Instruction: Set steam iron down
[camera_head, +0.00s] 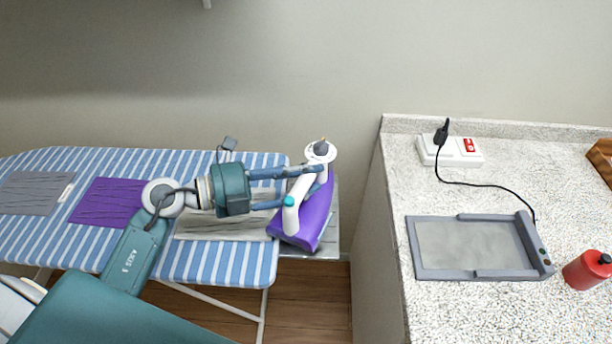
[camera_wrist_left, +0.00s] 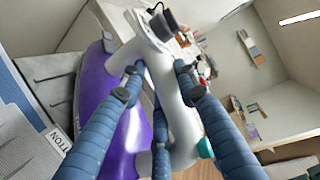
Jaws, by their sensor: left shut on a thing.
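The steam iron (camera_head: 312,222) has a purple body and a white handle and top. It is at the right end of the blue-and-white striped ironing board (camera_head: 205,262), over a grey metal rest plate (camera_head: 328,247). I cannot tell if it touches the plate. My left gripper (camera_head: 298,186) reaches in from the left with its blue fingers shut on the handle. The left wrist view shows the fingers (camera_wrist_left: 160,88) around the white handle and the purple body (camera_wrist_left: 98,112) beside them. My right gripper is not in view.
Grey (camera_head: 36,192), purple (camera_head: 106,202) and beige (camera_head: 222,226) cloths lie on the board. Right of a gap, a speckled counter (camera_head: 370,300) holds a grey framed tray (camera_head: 470,247), a white socket box (camera_head: 450,152) with a plugged cord, and a red bottle (camera_head: 586,270).

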